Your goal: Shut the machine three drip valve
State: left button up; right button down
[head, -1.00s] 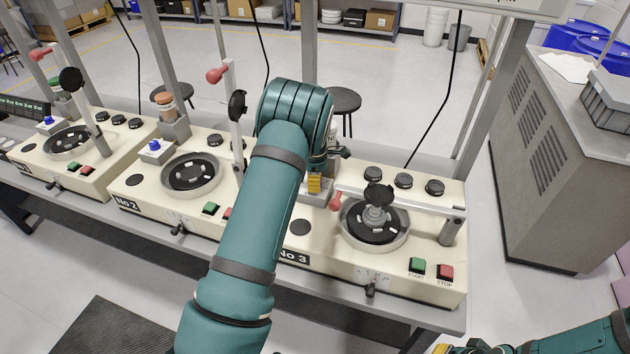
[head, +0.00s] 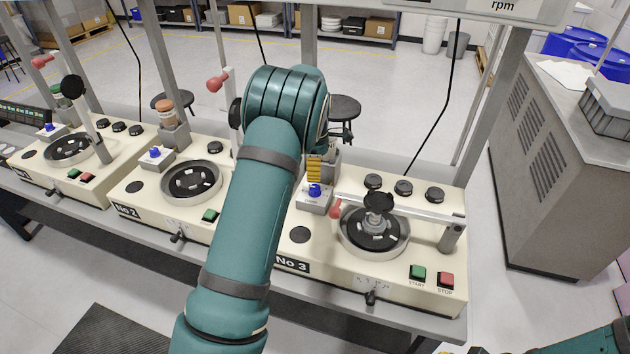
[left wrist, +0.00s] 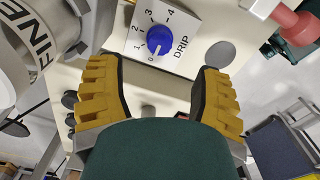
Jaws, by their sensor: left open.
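The drip valve of machine three is a blue knob (head: 314,190) on a pale block at the back left of the No 3 machine (head: 330,262). In the left wrist view the blue knob (left wrist: 159,39) sits on a white plate marked DRIP with a scale from 0 to 4. A white mark on the knob faces roughly toward the 0. My left gripper (head: 314,168) is just above and behind the knob in the head view. In the left wrist view its yellow fingers (left wrist: 158,76) are spread wide, with nothing between them, apart from the knob.
The No 3 machine has a round bowl (head: 374,232), a lever arm with a red handle, and green and red buttons (head: 432,276). The No 2 machine (head: 175,200) stands to its left. Upright posts rise behind. A grey cabinet (head: 560,160) stands at the right.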

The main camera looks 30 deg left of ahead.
aim_at(315, 188)
pick_arm(q)
jog(key=shift+r, duration=1.95)
jog(key=shift+s+f, duration=0.1)
